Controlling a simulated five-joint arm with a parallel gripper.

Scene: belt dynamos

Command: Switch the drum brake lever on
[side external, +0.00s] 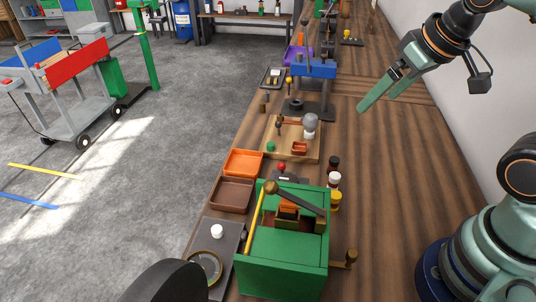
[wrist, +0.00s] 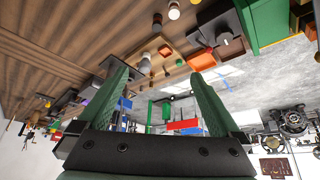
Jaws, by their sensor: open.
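My gripper (side external: 377,103) is open and empty, raised above the right side of the wooden bench. In the wrist view its two green fingers (wrist: 157,76) are spread apart with nothing between them. A green box (side external: 282,262) stands at the near end of the bench. A small red knob (side external: 282,167) stands on a dark base behind the box. I cannot tell which of these is the drum brake lever. My gripper is apart from all of them.
Small jars (side external: 335,180) stand right of the red knob. An orange tray (side external: 244,162) and a brown tray (side external: 232,194) lie to the left. A wooden board (side external: 275,152) with small items and a blue press (side external: 313,69) stand farther back. The bench's right side is mostly clear.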

